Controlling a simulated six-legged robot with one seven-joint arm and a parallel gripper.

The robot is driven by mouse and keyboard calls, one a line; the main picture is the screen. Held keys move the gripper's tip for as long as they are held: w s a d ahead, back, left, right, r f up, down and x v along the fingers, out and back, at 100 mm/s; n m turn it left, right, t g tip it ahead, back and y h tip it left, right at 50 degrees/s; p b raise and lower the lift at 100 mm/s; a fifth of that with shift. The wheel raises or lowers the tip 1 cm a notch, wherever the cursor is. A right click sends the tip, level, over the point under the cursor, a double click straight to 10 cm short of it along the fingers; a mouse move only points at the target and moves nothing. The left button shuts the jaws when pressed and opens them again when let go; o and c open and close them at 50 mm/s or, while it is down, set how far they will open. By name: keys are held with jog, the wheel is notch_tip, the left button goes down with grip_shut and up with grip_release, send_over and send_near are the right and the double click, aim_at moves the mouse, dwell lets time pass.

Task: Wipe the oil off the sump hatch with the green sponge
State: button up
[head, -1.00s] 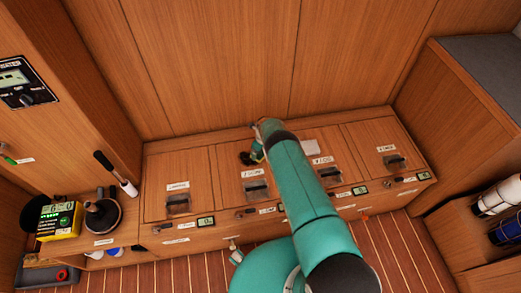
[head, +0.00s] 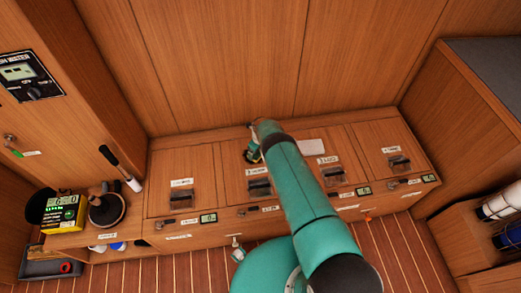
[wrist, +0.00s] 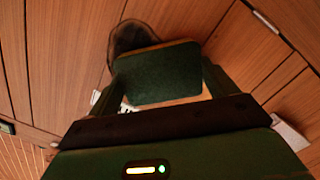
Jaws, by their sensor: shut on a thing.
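My gripper (head: 254,152) is low over the back part of the second hatch from the left (head: 233,182) on the wooden bench. In the wrist view my gripper (wrist: 160,76) is shut on the green sponge (wrist: 157,90), with one finger at each side of it. A dark oil patch (wrist: 128,38) shows on the wood just beyond the sponge, and the sponge hides part of it. I cannot tell whether the sponge touches the wood. The hatch label is too small to read surely. My arm hides part of the hatches to the right.
Other labelled hatches with latches lie along the bench, such as the far left one (head: 181,190). A yellow meter (head: 62,212), a plunger (head: 107,210) and a black-handled tool (head: 120,168) are at the left. A wooden wall rises behind.

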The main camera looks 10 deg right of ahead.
aim_at(243, 161)
jog(key=shift+s+a+f, duration=0.1)
jog(key=shift+a+f, duration=0.05)
jog(key=shift+a, duration=1.2)
jog(key=shift+s+a+f, duration=0.1)
jog(key=shift+a, duration=1.2)
jog(key=shift+a+r, duration=0.15)
jog(key=shift+a, duration=1.1)
jog(key=shift+w+d+r, duration=0.1)
jog(key=shift+d, duration=0.9)
jog(key=shift+w+d+r, duration=0.1)
jog(key=shift+d, duration=0.9)
jog(key=shift+s+d+f, duration=0.1)
jog(key=shift+d+f, duration=0.1)
jog(key=shift+d, duration=1.75)
jog(key=shift+d+f, duration=0.15)
jog(key=shift+d, duration=1.75)
jog(key=shift+s+d, duration=0.15)
jog(key=shift+s, duration=1.35)
jog(key=shift+w+a+r, duration=0.1)
jog(key=shift+a+r, duration=0.1)
jog(key=shift+a, duration=1.8)
jog(key=shift+w+a+r, duration=0.1)
jog(key=shift+a+r, duration=0.05)
jog(key=shift+a, duration=1.85)
jog(key=shift+a+f, duration=0.15)
jog(key=shift+a, duration=0.8)
jog(key=shift+a+f, duration=0.1)
jog(key=shift+a, duration=0.8)
